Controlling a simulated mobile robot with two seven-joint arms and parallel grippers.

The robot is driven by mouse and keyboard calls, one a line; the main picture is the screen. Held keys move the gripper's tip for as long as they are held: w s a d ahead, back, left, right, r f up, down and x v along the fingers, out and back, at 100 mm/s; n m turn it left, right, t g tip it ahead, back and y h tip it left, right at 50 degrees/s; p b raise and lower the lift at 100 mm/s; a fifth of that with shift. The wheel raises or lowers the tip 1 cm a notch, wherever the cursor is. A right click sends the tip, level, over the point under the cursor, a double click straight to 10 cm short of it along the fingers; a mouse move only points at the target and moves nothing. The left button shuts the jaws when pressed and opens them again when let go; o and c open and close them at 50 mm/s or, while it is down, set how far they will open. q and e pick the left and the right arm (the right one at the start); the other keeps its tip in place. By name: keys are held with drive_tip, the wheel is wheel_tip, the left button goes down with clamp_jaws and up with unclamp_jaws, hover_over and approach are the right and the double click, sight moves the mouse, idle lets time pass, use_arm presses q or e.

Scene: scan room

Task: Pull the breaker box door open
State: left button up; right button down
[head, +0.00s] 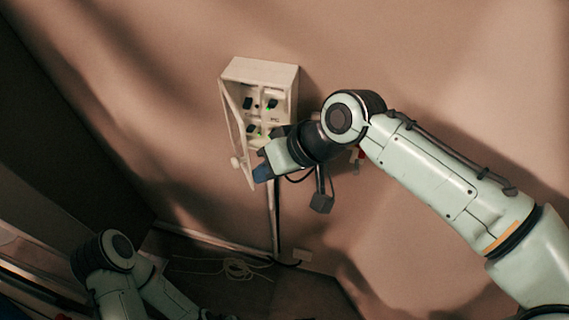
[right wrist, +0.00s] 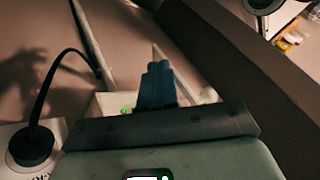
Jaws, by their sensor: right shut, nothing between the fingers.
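The white breaker box (head: 262,71) is fixed to the wall. Its door (head: 236,130) stands ajar, swung out on the left side, with a round knob (head: 235,162) near its lower edge. Switches and green lights show inside. My right gripper (head: 261,173) is at the lower front of the box, just right of the door's lower free edge; its blue fingers are shut and empty. The fingers also show together in the right wrist view (right wrist: 156,85). Whether they touch the door I cannot tell. My left arm is at the lower left, its gripper not visible.
A conduit (head: 273,215) runs down from the box to the floor. A coiled pale cable (head: 237,268) lies on the floor by the wall. A wall outlet (head: 302,256) is low on the wall. A dark panel stands at the left. The space left of the door looks free.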

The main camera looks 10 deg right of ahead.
use_arm(q)
drive_tip(key=shift+w+a+r+p, duration=0.15)
drive_tip(key=shift+w+r+p, duration=0.2)
drive_tip(key=shift+r+p, duration=0.4)
drive_tip(key=shift+w+a+r+p, duration=0.15)
drive_tip(key=shift+w+r+p, duration=0.15)
drive_tip(key=shift+r+p, duration=0.4)
use_arm(e)
drive_tip(key=a+m+t, duration=0.1)
drive_tip(key=a, duration=0.9)
drive_tip(key=shift+s+a+m+h, duration=0.2)
drive_tip(key=shift+s+m+h, duration=0.1)
drive_tip(key=shift+s+m, duration=0.1)
use_arm(q)
drive_tip(key=shift+r, duration=0.1)
use_arm(e)
drive_tip(key=shift+w, duration=0.1)
drive_tip(key=shift+r, duration=0.1)
use_arm(q)
drive_tip(key=shift+w+r, duration=0.25)
drive_tip(key=shift+r, duration=0.1)
use_arm(e)
drive_tip(key=v, duration=1.3)
drive_tip(key=shift+d, duration=0.15)
